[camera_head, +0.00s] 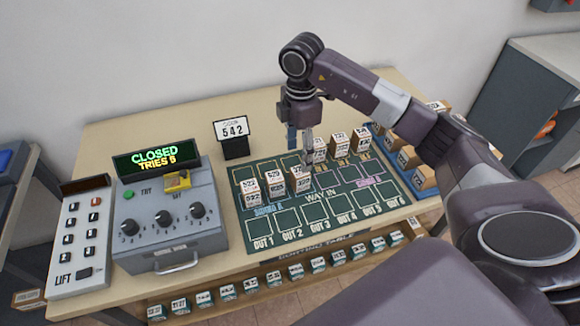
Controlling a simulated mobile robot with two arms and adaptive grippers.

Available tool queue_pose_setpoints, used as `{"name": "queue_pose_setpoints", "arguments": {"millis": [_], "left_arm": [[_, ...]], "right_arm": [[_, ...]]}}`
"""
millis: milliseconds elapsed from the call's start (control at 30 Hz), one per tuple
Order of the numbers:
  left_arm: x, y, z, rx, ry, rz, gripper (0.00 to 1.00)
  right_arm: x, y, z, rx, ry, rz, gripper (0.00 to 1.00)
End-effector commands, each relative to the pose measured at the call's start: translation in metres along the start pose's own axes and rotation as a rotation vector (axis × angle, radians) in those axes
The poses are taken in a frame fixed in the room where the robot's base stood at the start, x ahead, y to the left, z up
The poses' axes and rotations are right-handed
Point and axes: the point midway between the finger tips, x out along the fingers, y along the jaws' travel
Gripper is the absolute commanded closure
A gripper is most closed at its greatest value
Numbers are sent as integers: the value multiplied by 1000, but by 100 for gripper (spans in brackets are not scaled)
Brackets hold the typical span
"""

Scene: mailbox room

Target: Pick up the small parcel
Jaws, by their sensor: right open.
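Several small numbered parcels stand on the green sorting mat (322,222). On its left half are a parcel (250,194), another parcel (275,185) and a third parcel (299,179). Farther back are a parcel (319,150), one to its right (340,146) and another at the back right (361,140). I cannot tell which one is meant. My right gripper (300,150) points down, open, over the back of the mat. It is just left of the parcel at the back and behind the left group. I cannot tell whether it touches any. My left gripper is not in view.
A sign (234,130) reading 542 stands behind the mat. More parcels sit in a blue rack (397,160) at right and on a shelf (235,310) below the table.

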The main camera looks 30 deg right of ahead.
Motion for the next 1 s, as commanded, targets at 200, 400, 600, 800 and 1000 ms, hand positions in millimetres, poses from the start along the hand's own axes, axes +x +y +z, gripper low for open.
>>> {"name": "queue_pose_setpoints", "arguments": {"millis": [200,400,600,800,1000], "left_arm": [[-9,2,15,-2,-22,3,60],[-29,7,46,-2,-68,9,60],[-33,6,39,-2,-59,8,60],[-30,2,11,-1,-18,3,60],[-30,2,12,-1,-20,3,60]], "right_arm": [[23,-2,1,2,-2,-6,47],[48,-2,2,2,-2,-7,47],[73,0,1,0,-2,-3,47],[76,0,1,-1,-1,-1,47],[76,0,1,0,-1,-1,64]]}}
